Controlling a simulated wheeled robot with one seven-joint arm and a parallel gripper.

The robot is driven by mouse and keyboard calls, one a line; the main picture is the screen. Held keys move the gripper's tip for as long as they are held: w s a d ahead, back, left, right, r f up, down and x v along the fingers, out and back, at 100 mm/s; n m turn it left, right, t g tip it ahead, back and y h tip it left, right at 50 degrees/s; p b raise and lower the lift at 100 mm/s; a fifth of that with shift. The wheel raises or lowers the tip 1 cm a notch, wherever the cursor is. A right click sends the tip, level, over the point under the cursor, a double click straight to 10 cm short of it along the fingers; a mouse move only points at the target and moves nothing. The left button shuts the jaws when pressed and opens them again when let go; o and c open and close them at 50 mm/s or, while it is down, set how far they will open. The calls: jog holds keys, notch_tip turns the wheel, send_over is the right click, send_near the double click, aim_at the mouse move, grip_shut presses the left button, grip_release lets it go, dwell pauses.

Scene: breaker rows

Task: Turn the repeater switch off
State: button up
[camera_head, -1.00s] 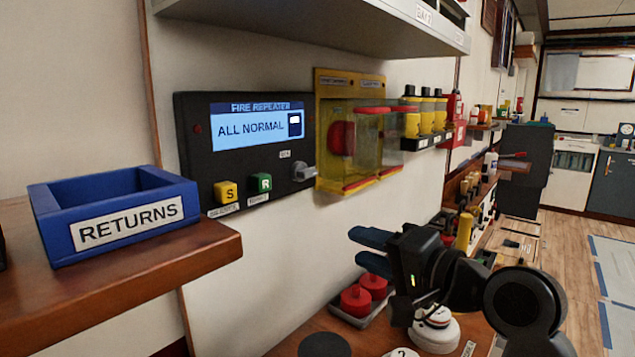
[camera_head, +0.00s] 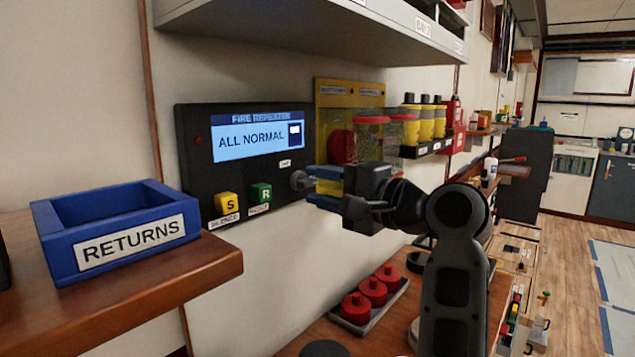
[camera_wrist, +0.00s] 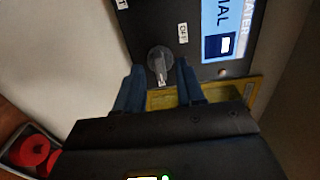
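The dark fire repeater panel (camera_head: 190,150) is on the wall; its lit screen reads ALL NORMAL. Its grey round switch knob (camera_head: 298,181) is at the lower right, below a small label. In the wrist view the knob (camera_wrist: 159,57) has a light pointer mark directed toward my gripper, away from the panel's screen side, and an OFF label (camera_wrist: 183,33) sits beside it. My gripper (camera_head: 314,186) is open in front of the knob. In the wrist view its blue fingertips (camera_wrist: 158,74) lie either side of the knob; I cannot tell whether they touch it.
Yellow S (camera_head: 227,202) and green R (camera_head: 262,193) buttons are left of the knob. A yellow-backed clear case (camera_head: 332,95) is close behind my gripper. A grey shelf (camera_head: 330,25) overhangs, and a blue RETURNS bin (camera_head: 120,230) stands left. Red-topped items sit in a tray (camera_head: 385,318) below.

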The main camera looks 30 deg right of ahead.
jog(key=shift+w+a, duration=0.2)
jog(key=shift+w, duration=0.3)
grip_shut()
